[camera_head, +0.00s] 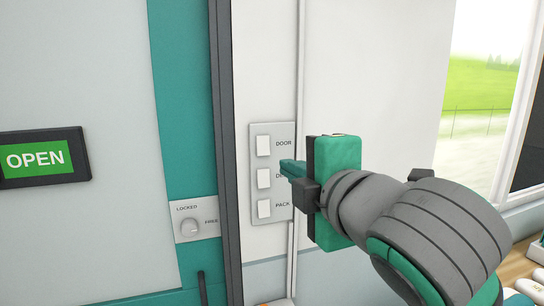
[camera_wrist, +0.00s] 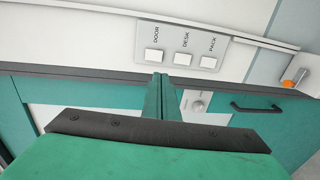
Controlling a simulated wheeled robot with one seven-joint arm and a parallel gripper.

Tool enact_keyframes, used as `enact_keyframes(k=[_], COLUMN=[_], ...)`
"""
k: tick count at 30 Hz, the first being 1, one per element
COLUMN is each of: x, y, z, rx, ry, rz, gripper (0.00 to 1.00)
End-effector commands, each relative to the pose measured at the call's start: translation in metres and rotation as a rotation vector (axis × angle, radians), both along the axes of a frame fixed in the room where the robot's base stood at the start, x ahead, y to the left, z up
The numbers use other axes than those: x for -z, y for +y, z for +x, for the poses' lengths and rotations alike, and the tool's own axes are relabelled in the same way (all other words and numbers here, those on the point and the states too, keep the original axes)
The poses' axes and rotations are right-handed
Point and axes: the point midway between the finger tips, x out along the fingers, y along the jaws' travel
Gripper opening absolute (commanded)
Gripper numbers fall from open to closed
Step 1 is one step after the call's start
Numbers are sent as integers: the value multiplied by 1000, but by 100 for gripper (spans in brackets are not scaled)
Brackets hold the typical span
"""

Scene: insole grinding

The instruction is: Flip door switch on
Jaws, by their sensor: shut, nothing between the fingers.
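A grey switch panel (camera_head: 286,140) is on the white wall, with three white rocker switches in a column in the head view. The top one is the door switch (camera_head: 263,145), labelled DOOR. It also shows at the left of the row in the wrist view (camera_wrist: 154,55). Below it are the desk switch (camera_head: 264,178) and the pack switch (camera_head: 264,209). My gripper (camera_head: 285,167) is shut and empty, its green fingers pointing at the panel and partly covering the DESK label. In the wrist view its fingertips (camera_wrist: 160,77) appear just below the door switch; contact cannot be told.
A locker knob (camera_head: 190,226) sits on a plate left of the dark door frame (camera_head: 226,150). A green OPEN sign (camera_head: 36,159) is further left. A thin vertical conduit (camera_head: 300,80) runs beside the panel. A window (camera_head: 485,110) is at the right.

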Motion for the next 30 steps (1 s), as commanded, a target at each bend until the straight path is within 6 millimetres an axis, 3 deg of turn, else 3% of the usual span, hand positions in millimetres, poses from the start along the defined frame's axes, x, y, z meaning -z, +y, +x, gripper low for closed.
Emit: enact_keyframes(k=[11,30], x=[2,15], y=[-5,31], z=[11,114], rx=[14,11], ry=[2,1], rz=[4,4], gripper=[0,0])
